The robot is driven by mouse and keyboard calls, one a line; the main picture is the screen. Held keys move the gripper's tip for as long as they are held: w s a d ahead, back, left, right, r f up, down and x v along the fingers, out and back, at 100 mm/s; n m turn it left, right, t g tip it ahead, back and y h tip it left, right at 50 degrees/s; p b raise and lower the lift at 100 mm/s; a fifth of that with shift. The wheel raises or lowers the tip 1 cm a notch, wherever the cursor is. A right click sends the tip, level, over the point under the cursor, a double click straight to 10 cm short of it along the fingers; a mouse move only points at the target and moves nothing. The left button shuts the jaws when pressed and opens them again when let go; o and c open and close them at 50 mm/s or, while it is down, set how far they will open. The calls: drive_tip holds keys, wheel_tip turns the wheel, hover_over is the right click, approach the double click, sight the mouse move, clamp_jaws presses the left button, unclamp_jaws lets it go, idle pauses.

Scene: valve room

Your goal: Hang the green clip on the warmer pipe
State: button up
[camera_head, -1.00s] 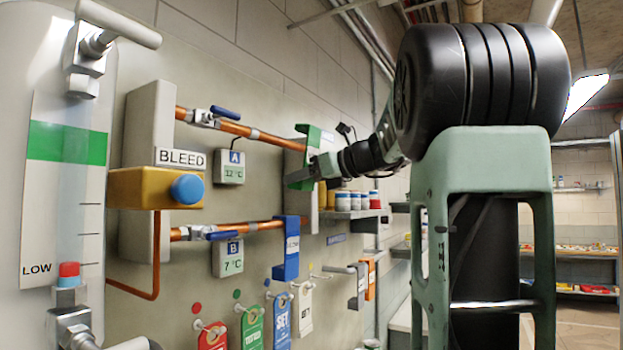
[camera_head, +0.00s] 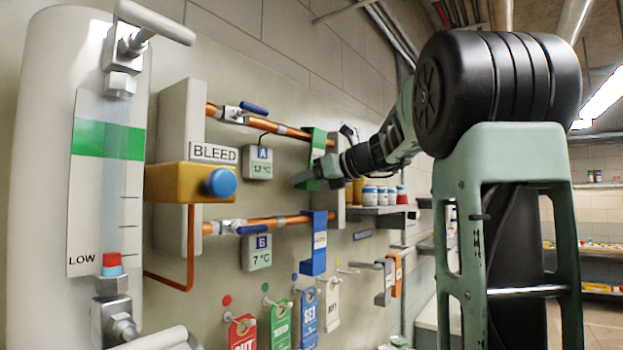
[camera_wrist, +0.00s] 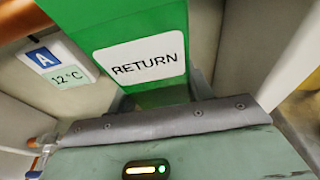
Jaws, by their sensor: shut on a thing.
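The green clip (camera_head: 317,142) is at the right part of the upper copper pipe (camera_head: 285,130), its top at about the pipe's height. I cannot tell whether its hook rests on the pipe. The gauge A (camera_head: 258,162) on this pipe reads 12 °C. The lower copper pipe (camera_head: 270,223) has gauge B (camera_head: 257,252), reading 7 °C. My gripper (camera_head: 312,178) is shut on the clip's lower part. In the wrist view the green clip (camera_wrist: 110,22) shows a RETURN label above my jaws; its top is out of view.
A blue clip (camera_head: 318,250) hangs on the lower pipe. A yellow BLEED block (camera_head: 180,185) with a blue knob is at the left. A shelf with jars (camera_head: 372,209) is right of the pipes. Several tags (camera_head: 281,325) and grey and orange clips (camera_head: 397,273) hang below.

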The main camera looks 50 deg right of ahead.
drive_tip(key=shift+f, duration=0.15)
drive_tip(key=o, duration=1.1)
drive_tip(key=shift+s, duration=0.1)
drive_tip(key=b+v, duration=0.5)
drive_tip(key=v, duration=1.2)
drive_tip(key=shift+s+a, duration=0.1)
drive_tip(key=shift+s, duration=0.05)
